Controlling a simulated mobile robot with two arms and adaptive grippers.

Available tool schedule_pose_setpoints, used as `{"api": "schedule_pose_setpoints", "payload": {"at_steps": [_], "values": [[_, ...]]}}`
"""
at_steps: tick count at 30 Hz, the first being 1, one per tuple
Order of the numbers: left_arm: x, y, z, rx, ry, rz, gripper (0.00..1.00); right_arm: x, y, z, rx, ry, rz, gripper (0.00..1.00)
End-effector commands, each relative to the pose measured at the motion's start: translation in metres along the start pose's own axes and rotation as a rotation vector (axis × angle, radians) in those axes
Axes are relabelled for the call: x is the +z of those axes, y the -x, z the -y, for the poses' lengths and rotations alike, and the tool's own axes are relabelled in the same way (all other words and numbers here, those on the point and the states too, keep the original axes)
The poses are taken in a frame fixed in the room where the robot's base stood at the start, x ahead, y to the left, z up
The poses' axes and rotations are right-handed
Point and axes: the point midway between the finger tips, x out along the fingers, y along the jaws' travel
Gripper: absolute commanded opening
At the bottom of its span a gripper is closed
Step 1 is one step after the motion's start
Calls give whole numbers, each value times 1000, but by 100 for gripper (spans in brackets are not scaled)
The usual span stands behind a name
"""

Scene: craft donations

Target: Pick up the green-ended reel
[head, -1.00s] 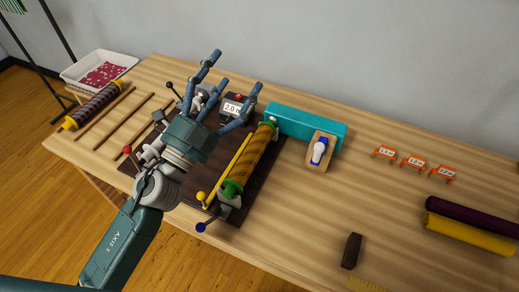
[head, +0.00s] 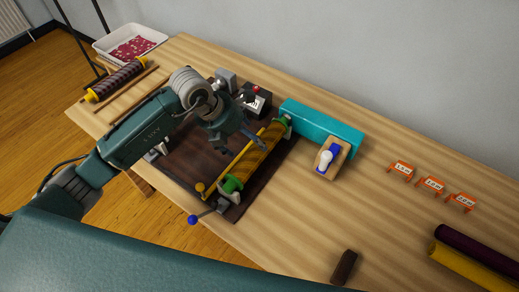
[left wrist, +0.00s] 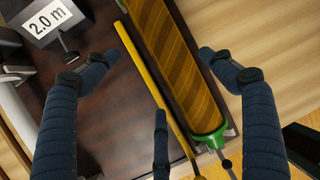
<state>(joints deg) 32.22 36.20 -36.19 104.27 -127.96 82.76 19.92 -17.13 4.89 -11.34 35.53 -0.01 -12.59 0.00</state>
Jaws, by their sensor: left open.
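The green-ended reel (head: 257,155) is wound with yellow-brown striped material. It lies between holders on a dark board (head: 180,165); a green end shows in the left wrist view (left wrist: 208,138). My left gripper (head: 243,146) is over the board at the reel, fingers pointing down. In the left wrist view my left gripper (left wrist: 159,60) is open, with fingers spread on both sides of the reel and a third finger low in the middle. I cannot tell whether any finger touches it. My right gripper is not in view.
A thin yellow rod (left wrist: 150,80) runs alongside the reel. A crank with a blue knob (head: 192,219) sticks out at the near end. A teal box (head: 320,129) and a wooden block (head: 329,160) stand to the right. A dark striped reel (head: 117,80) lies far left.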

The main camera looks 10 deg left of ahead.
Motion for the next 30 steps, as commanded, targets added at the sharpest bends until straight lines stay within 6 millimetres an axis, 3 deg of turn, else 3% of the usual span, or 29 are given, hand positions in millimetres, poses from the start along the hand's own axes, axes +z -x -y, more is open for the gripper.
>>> {"api": "schedule_pose_setpoints", "payload": {"at_steps": [6,12,16,25,30], "values": [[0,-18,2,-3,0,-1,83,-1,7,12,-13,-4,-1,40],[2,-43,12,-6,1,-3,83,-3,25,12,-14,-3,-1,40],[2,-62,10,-5,1,-1,83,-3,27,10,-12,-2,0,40],[2,-69,9,-3,-2,1,83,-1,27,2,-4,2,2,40],[2,-69,9,-3,-2,1,51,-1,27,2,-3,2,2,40]]}}
